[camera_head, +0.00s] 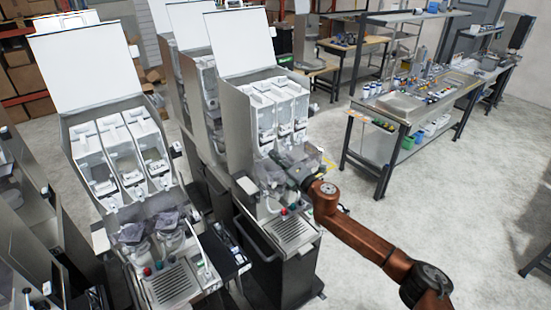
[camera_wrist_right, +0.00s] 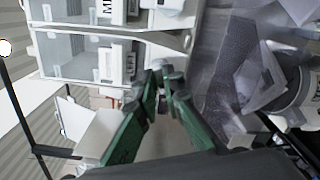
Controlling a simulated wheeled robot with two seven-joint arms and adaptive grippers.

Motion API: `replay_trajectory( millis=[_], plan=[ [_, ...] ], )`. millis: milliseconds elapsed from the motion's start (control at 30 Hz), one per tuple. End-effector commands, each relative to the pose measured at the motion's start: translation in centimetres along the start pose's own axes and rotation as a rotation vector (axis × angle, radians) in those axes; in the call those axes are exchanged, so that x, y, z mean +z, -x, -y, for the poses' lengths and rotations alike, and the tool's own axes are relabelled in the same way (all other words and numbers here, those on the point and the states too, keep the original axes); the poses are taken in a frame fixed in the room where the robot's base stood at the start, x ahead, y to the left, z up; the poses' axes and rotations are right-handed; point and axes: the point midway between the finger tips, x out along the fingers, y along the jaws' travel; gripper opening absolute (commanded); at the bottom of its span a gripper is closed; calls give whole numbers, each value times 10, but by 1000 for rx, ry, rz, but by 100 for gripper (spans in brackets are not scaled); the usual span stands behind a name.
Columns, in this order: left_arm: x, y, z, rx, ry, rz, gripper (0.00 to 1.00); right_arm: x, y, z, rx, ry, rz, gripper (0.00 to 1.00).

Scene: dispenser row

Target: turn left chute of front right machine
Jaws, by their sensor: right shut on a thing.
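The front right machine (camera_head: 236,118) stands mid-view with its lid up and a row of clear canisters (camera_head: 282,106) inside. My right gripper (camera_head: 276,158) reaches in from the right, below the canisters. In the wrist view its green fingers (camera_wrist_right: 163,84) are closed on the small grey left chute (camera_wrist_right: 166,70), under the end canister (camera_wrist_right: 85,57). The fingers hide most of the chute, and its exact angle cannot be told. My left gripper is out of view.
A similar open machine (camera_head: 120,165) stands to the left, with more machines behind. A clear plastic part with dark mesh (camera_wrist_right: 235,70) is close beside my right fingers. A workbench (camera_head: 405,105) stands back right; the floor (camera_head: 440,195) between is clear.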

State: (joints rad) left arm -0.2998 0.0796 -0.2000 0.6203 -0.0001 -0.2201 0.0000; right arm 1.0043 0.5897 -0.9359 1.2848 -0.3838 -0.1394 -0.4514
Motion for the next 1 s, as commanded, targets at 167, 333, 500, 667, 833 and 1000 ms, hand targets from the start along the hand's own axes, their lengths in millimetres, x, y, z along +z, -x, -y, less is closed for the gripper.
replay_trajectory(
  millis=[167,333,500,667,833,1000],
  plan=[
    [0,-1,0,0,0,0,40,0,0,2,-2,79,1,0],
    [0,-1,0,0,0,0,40,0,0,1,-2,120,1,0],
    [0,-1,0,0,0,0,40,0,0,1,-2,135,1,0],
    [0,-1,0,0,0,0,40,0,0,1,-2,136,1,0],
    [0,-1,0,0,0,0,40,0,0,1,-1,135,1,0],
    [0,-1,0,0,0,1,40,0,0,1,-1,135,1,19]
  ],
)
